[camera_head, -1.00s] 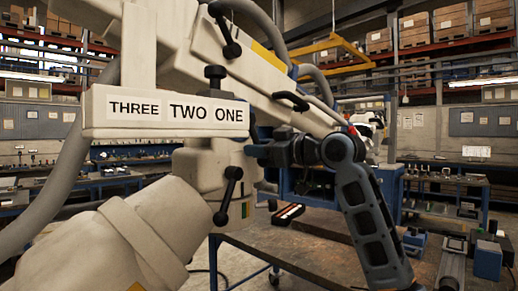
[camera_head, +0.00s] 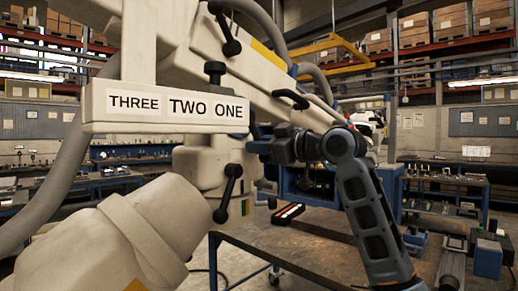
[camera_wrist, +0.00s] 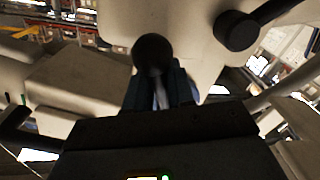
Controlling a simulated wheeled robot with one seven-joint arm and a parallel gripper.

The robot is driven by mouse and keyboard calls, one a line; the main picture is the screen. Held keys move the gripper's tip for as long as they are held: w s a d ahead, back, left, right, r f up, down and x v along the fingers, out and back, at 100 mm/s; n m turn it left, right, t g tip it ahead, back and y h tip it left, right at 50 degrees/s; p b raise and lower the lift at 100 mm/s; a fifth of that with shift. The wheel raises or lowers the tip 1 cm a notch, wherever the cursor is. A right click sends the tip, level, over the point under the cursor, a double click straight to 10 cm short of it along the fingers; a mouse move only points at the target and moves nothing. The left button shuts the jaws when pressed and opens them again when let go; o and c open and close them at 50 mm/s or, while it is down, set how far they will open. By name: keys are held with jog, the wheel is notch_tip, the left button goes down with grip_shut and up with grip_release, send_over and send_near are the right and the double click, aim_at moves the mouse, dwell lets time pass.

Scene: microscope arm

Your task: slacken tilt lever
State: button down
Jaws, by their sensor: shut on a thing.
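The pale microscope arm (camera_head: 200,160) fills the left and middle of the head view, with a sign reading THREE TWO ONE. My gripper (camera_head: 257,147) reaches in from the right, just below and right of the sign. In the wrist view my gripper (camera_wrist: 160,92) is shut around the stem of a lever with a black ball knob (camera_wrist: 152,52), which shows beyond the fingertips. I cannot tell from its look alone whether this is the tilt lever. Other black levers show on the upper arm (camera_head: 228,32) and below the sign (camera_head: 228,192), apart from my gripper.
A black knob (camera_head: 215,70) stands above the sign, and a black handle (camera_head: 291,99) sits on the sloping beam. A worn workbench (camera_head: 320,248) lies behind and below my arm. A grey cable hangs at the left. A dark round knob (camera_wrist: 236,31) is near my gripper.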

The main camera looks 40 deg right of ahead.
jog(key=shift+d+r+n+b, duration=0.2)
jog(key=shift+d+n+b, duration=0.5)
jog(key=shift+n+b, duration=0.3)
jog(key=n, duration=0.1)
jog(key=d+r+n+b, duration=0.1)
jog(key=n, duration=0.1)
jog(key=shift+d+r, duration=0.1)
jog(key=shift+d+r+n+g+b, duration=0.1)
jog(key=shift+d+r+n+b, duration=0.2)
jog(key=shift+r+n, duration=0.5)
jog(key=shift+d+r+n+g+b, duration=0.1)
jog(key=shift+d+r+n+b, duration=0.25)
jog(key=shift+n, duration=0.8)
jog(key=shift+d+r+n+g+b, duration=0.15)
jog(key=shift+r+n+b, duration=0.2)
jog(key=shift+r+n, duration=0.45)
jog(key=shift+f, duration=0.1)
jog(key=c, duration=1.1)
grip_release()
